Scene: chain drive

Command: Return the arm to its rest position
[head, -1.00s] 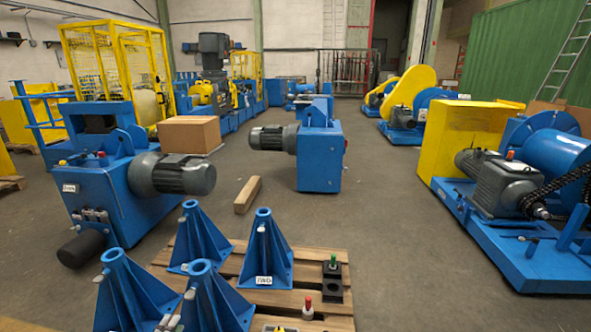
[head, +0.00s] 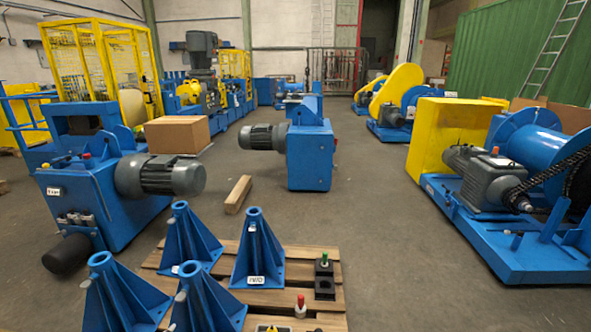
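Neither of my arms nor grippers shows in the head view. The chain drive at the right has a black chain (head: 577,170) running near a blue drum (head: 534,150). A grey motor (head: 484,178) sits beside it on a blue base (head: 500,243). A yellow guard (head: 444,136) stands behind the motor.
Blue conical stands (head: 259,250) stand on a wooden pallet (head: 229,271) in front. A red-topped bottle (head: 300,306) and a green-topped item (head: 324,277) are on it. A wooden beam (head: 238,194) lies on the floor. Open floor (head: 375,210) lies between the machines.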

